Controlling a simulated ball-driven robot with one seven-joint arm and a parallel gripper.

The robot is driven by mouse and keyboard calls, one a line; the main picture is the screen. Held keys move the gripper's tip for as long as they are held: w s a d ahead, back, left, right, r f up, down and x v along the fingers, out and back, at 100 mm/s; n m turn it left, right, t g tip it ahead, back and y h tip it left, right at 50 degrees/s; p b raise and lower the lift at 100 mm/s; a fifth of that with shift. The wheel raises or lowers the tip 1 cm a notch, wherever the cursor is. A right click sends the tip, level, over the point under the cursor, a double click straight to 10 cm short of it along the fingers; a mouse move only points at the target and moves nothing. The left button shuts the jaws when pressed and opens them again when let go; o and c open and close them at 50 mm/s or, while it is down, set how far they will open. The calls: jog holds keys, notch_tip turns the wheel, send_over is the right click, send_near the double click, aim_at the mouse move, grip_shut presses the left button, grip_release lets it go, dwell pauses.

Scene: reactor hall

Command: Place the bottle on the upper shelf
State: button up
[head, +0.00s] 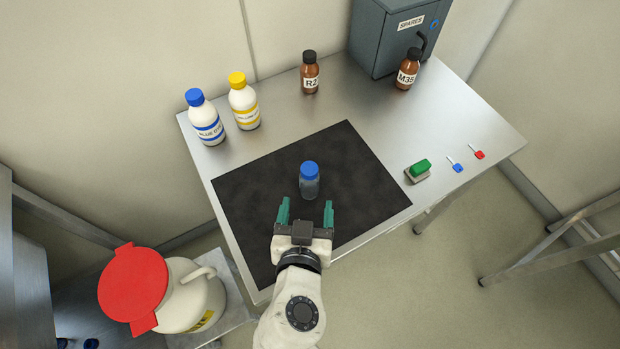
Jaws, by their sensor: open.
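A small clear bottle (309,186) with a blue cap stands upright on the black mat (250,210) on the steel table. My gripper (306,211) is open, its two green fingers pointing at the bottle from the near side. The fingertips look close to the bottle, one to each side of its near edge; I cannot tell whether they touch it. Other bottles stand at the back: a white one with a blue cap (206,118), a white one with a yellow cap (243,102), a brown one marked R2 (310,74) and a brown one marked M35 (407,70). No upper shelf is clearly identifiable.
A grey SPARES box (386,38) stands at the table's back right. A green block (420,169), a blue key (456,166) and a red key (478,153) lie on the right. A white jug (195,295) with a red funnel (134,284) stands at lower left, beside metal racking (22,285).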

aim_at(308, 186)
jog(key=x, duration=0.5)
jog(key=shift+w+p, duration=0.15)
jog(key=shift+p, duration=0.15)
jog(key=x, duration=0.1)
jog(key=p+x, duration=0.1)
jog(key=x, duration=0.2)
jog(key=shift+w+a+r, duration=0.1)
jog(key=shift+r, duration=0.25)
jog(key=shift+w+f, duration=0.3)
jog(key=shift+w, duration=0.3)
jog(key=c, duration=1.2)
jog(key=shift+r, duration=0.2)
